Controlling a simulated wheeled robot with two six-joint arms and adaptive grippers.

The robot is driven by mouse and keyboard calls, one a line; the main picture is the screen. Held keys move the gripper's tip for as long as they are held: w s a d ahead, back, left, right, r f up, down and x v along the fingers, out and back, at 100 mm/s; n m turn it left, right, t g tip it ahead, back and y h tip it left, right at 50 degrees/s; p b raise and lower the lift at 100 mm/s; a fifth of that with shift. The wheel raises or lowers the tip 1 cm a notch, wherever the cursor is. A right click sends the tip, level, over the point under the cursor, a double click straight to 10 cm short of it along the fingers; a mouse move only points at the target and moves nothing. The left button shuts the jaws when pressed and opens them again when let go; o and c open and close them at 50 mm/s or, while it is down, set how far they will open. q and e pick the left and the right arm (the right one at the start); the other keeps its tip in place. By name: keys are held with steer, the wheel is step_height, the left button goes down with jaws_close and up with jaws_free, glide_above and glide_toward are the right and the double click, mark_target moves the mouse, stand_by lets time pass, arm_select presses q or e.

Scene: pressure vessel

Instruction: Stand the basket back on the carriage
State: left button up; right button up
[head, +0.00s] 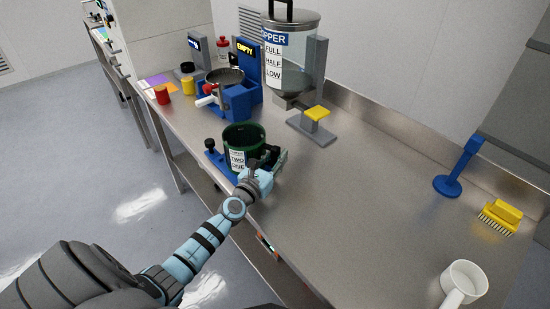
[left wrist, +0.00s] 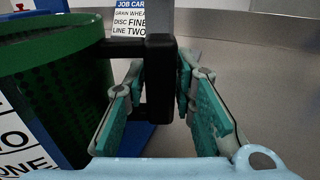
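The basket (head: 244,136) is a dark green, perforated, open-topped cylinder with a white label, standing upright in the head view. It fills the left side of the left wrist view (left wrist: 60,75). Its black upright handle (left wrist: 161,90) lies between the teal finger pads of my left gripper (left wrist: 161,85), which close on it from both sides. In the head view, my left gripper (head: 264,171) is at the basket's right front side. The blue carriage (head: 216,160) is under and beside the basket; whether the basket is fully seated is hidden. My right gripper is out of view.
A blue machine with a metal bowl (head: 235,96) is behind left. The middle counter is clear.

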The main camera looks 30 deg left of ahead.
arm_select(q)
steer(key=shift+o, duration=0.9)
steer(key=shift+r, duration=0.1)
steer(key=shift+r, duration=0.2)
steer(key=s, duration=0.4)
steer(key=s+p, duration=0.1)
steer(key=s, duration=0.3)
steer(key=s+d, duration=0.1)
steer(key=s, duration=0.3)
